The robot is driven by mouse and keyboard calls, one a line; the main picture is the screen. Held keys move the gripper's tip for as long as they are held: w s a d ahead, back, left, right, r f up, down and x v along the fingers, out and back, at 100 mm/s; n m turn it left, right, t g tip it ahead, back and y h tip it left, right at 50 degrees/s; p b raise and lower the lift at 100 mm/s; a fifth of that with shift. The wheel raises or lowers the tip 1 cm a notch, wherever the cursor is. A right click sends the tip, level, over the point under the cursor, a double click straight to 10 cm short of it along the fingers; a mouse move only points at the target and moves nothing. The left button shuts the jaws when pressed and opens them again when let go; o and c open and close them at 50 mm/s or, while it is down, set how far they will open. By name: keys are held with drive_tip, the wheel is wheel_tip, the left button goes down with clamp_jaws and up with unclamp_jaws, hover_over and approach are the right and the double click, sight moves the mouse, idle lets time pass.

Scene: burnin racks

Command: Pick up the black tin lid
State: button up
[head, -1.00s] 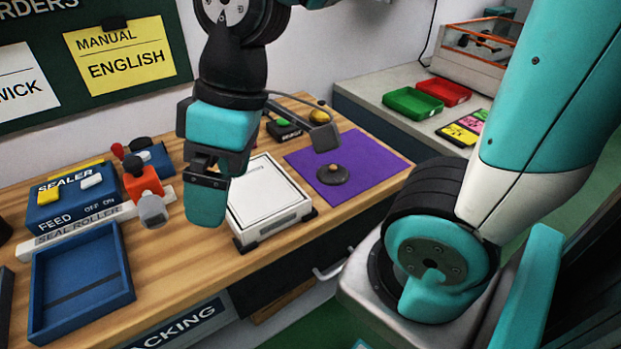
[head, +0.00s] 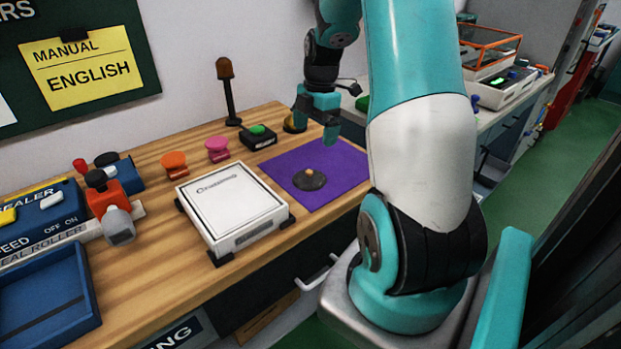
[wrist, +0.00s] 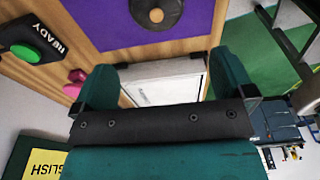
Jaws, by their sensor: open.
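The black tin lid (head: 310,182) is a dark round disc with a small tan knob on top. It lies flat on the purple mat (head: 345,165), towards the right end of the wooden bench. It also shows at the top of the wrist view (wrist: 140,18), partly cut off by the frame edge. My gripper (head: 317,118) is open and empty, raised above the bench behind the mat, beyond the lid and apart from it. Its two teal fingers spread wide in the wrist view (wrist: 170,82).
A white scale (head: 232,203) stands left of the mat. A black box with a green button (head: 258,132), pink (head: 217,148) and orange (head: 173,163) knobs, and a tall brown-topped post (head: 228,90) stand near the wall. A blue tray (head: 80,290) is at far left.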

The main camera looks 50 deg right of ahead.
sight(310, 172)
drive_tip(key=f, duration=0.5)
drive_tip(key=a+f, duration=0.1)
drive_tip(key=f, duration=0.1)
drive_tip(key=shift+w+f, duration=0.1)
drive_tip(key=shift+f, duration=0.2)
drive_tip(key=f, duration=0.5)
drive_tip(key=shift+w+a, duration=0.1)
drive_tip(key=shift+w, duration=0.1)
drive_tip(key=c, duration=1.1)
